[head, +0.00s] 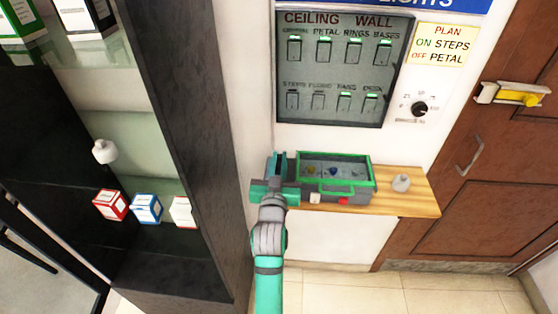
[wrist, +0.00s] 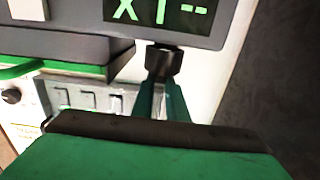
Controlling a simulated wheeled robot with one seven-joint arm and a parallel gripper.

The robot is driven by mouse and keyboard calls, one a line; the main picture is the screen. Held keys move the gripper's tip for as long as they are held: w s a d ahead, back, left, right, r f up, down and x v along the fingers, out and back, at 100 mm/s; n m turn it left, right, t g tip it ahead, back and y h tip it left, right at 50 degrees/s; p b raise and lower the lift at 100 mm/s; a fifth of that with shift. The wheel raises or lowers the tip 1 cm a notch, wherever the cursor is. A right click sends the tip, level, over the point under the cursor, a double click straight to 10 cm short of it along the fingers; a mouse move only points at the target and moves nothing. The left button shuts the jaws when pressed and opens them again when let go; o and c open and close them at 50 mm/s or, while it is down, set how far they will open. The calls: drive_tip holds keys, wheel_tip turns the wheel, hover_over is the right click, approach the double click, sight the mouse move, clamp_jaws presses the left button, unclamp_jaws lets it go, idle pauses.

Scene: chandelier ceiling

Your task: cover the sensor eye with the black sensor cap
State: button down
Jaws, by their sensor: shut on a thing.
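My gripper (wrist: 163,100) is shut on the black sensor cap (wrist: 163,63) in the wrist view, with the cap at its fingertips. The cap is just below the lower edge of a dark display panel (wrist: 205,35) with green characters; I cannot tell whether they touch. The sensor eye cannot be made out in either view. In the head view my gripper (head: 276,166) is at the left end of the wooden shelf (head: 412,202), beside a grey case with a green rim (head: 370,171). The cap cannot be made out there.
A switch panel (head: 340,73), a yellow note (head: 446,45) and a rotary knob (head: 420,107) are on the wall above. A pale rounded object (head: 401,184) sits on the shelf's right. A dark cabinet (head: 190,130) stands close on the left. A brown door (head: 480,175) is right.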

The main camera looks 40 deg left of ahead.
drive_tip(key=shift+f, duration=0.6)
drive_tip(key=c, duration=2)
unclamp_jaws()
drive_tip(key=shift+v, duration=5.5)
